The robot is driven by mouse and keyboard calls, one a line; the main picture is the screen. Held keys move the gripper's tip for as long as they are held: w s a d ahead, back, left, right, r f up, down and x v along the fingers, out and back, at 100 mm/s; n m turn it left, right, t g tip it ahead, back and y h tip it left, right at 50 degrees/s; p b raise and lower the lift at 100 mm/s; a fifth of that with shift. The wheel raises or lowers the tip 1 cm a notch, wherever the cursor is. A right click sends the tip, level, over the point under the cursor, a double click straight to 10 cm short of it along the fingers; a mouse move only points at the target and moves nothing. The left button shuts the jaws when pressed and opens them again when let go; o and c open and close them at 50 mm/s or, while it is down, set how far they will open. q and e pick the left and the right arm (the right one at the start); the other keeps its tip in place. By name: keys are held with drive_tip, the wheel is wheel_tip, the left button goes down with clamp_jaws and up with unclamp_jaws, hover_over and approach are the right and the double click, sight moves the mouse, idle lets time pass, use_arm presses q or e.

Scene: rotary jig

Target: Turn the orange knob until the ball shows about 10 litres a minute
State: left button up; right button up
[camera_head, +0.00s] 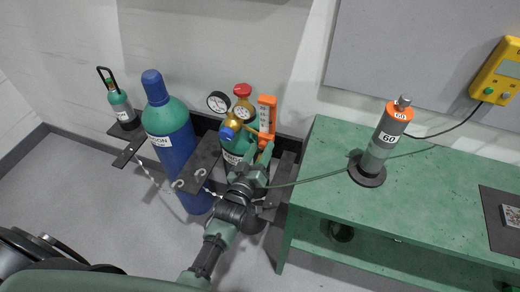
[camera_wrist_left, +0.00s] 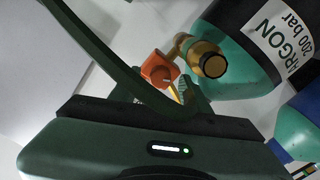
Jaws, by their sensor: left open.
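The orange flowmeter (camera_head: 266,112) stands upright on the regulator of the green-shouldered cylinder, with a pale tube in its front. The ball and scale marks are too small to read. The orange knob (camera_wrist_left: 160,68) shows in the left wrist view, just beyond my gripper's fingers, beside a brass fitting (camera_wrist_left: 209,58). In the head view the knob is hard to make out behind my gripper. My left gripper (camera_head: 262,158) is open, close below the flowmeter. I cannot tell whether a finger touches the knob. My right gripper is not in view.
Two round gauges (camera_head: 219,102) and a red cap (camera_head: 242,90) sit left of the flowmeter. A blue cylinder (camera_head: 168,128) stands further left. A green bench (camera_head: 440,190) carries a grey torch-like cylinder (camera_head: 382,145) on the right. A thin hose runs from it towards my gripper.

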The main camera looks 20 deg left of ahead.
use_arm(q)
clamp_jaws()
drive_tip(key=m, duration=0.4)
drive_tip(key=shift+m, duration=0.4)
unclamp_jaws()
drive_tip(key=shift+s, duration=0.15)
drive_tip(key=shift+s+f, duration=0.15)
drive_tip(key=shift+s, duration=0.2)
drive_tip(key=s+b, duration=0.1)
drive_tip(key=s, duration=0.6)
